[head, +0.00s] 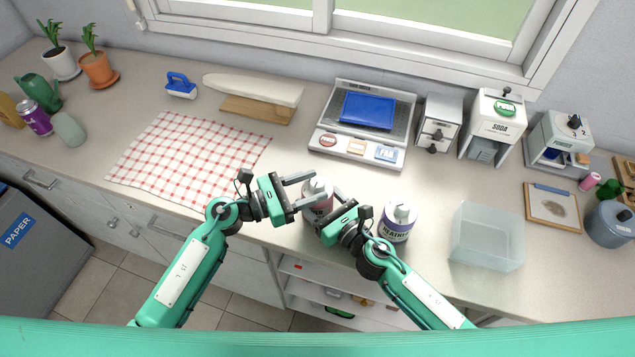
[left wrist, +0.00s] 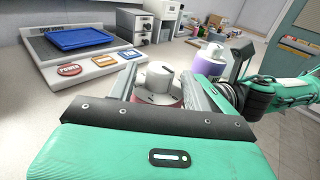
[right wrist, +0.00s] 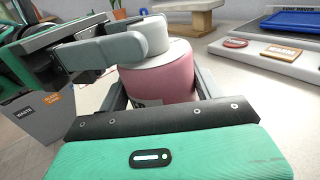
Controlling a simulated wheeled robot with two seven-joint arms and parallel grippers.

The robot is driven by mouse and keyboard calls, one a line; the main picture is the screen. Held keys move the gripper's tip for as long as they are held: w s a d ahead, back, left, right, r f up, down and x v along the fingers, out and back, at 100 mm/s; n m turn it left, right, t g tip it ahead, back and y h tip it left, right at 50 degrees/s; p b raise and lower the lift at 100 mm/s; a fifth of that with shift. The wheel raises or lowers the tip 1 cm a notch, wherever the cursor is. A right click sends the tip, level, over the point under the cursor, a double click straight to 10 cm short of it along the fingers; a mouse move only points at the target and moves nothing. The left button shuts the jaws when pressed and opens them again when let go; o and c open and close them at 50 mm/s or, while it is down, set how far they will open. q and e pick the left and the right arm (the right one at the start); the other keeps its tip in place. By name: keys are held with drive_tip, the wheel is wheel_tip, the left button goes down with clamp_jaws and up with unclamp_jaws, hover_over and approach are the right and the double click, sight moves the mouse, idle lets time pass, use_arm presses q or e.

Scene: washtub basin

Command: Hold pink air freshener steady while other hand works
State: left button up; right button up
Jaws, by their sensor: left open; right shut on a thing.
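The pink air freshener (head: 322,204) stands upright near the counter's front edge, a pink can with a white-grey cap. It shows large in the right wrist view (right wrist: 165,78), and its cap shows in the left wrist view (left wrist: 161,80). My right gripper (head: 318,216) is shut on its pink body from the right, one finger on each side. My left gripper (head: 306,190) is open, its fingers at the height of the cap. In the right wrist view a left finger lies in front of the cap; I cannot tell whether it touches.
A purple-labelled can (head: 397,221) stands just right of my right gripper, and a clear bin (head: 487,237) farther right. A scale-like panel with a blue tray (head: 367,110) is behind. A checked cloth (head: 187,155) lies left. The counter's front edge is close.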

use_arm(q)
drive_tip(key=shift+x, duration=1)
drive_tip(key=c, duration=1)
drive_tip(key=shift+o, duration=0.2)
drive_tip(key=shift+m+g, duration=0.3)
drive_tip(key=shift+g, duration=0.1)
drive_tip(key=m+g, duration=0.2)
drive_tip(key=g, duration=0.2)
drive_tip(key=m+g+h, duration=0.1)
drive_tip(key=m+g, duration=0.2)
drive_tip(key=g, duration=0.1)
drive_tip(key=shift+w, duration=0.1)
drive_tip(key=m+g+y, duration=0.1)
drive_tip(key=m+g, duration=0.2)
drive_tip(key=g, duration=0.1)
drive_tip(key=m+g+y, duration=0.1)
drive_tip(key=m+g, duration=0.2)
drive_tip(key=g, duration=0.1)
drive_tip(key=shift+g+y, duration=0.3)
drive_tip(key=shift+y, duration=0.1)
